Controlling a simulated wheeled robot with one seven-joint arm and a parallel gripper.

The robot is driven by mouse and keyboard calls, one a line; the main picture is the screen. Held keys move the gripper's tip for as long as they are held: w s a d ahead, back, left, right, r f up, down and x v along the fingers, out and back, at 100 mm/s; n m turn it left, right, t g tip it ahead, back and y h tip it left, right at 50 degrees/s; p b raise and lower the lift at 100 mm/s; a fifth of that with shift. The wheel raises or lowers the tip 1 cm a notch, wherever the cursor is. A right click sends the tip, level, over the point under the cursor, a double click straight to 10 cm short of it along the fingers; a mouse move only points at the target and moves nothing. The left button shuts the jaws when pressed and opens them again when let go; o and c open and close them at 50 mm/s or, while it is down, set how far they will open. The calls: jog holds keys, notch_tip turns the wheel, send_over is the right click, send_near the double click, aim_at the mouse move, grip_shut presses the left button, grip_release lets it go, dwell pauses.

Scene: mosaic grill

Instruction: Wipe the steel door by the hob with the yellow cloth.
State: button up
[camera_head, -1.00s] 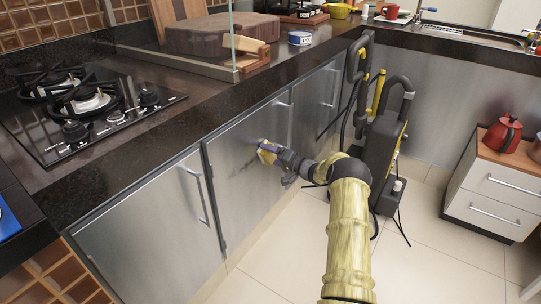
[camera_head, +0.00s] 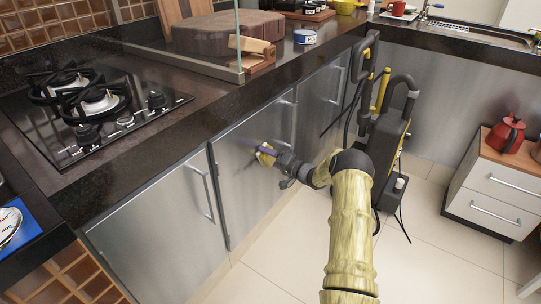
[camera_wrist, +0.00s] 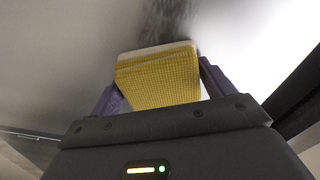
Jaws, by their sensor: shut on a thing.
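The steel door (camera_head: 240,195) is the brushed-metal cupboard front below the counter, right of the hob (camera_head: 92,112). My gripper (camera_head: 270,154) is shut on the yellow cloth (camera_head: 264,157) and holds it at the upper middle of this door. In the wrist view the cloth (camera_wrist: 160,80) is a yellow textured pad with a pale edge, between the two purple fingers of my gripper (camera_wrist: 157,85). Its far edge is at or very near the steel; contact is not certain. A dark smudge (camera_wrist: 172,22) shows on the steel just beyond the cloth.
Another steel door (camera_head: 160,230) with a bar handle is on the left. A black and yellow machine (camera_head: 385,140) with a hose stands on the floor right of my arm. A white drawer unit (camera_head: 495,185) is at the right. Tiled floor (camera_head: 440,240) between is clear.

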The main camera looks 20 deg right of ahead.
aim_at(254, 160)
jog(key=shift+s+a+p, duration=0.45)
jog(key=shift+a+p, duration=0.2)
jog(key=shift+a, duration=0.15)
jog(key=shift+s+a+p, duration=0.45)
jog(key=shift+a+p, duration=0.15)
jog(key=shift+a, duration=0.2)
jog(key=shift+a, duration=0.1)
jog(key=shift+s+a+r+p, duration=0.15)
jog(key=shift+s+a+p, duration=0.2)
jog(key=shift+p, duration=0.1)
jog(key=shift+s+a+p, duration=0.7)
jog(key=shift+s+a, duration=0.05)
jog(key=shift+a, duration=0.25)
jog(key=shift+s+a+p, duration=0.6)
jog(key=shift+a+p, duration=0.05)
jog(key=shift+a, duration=0.05)
jog(key=shift+s+a+p, duration=0.3)
jog(key=shift+s+a, duration=0.15)
jog(key=shift+s, duration=0.05)
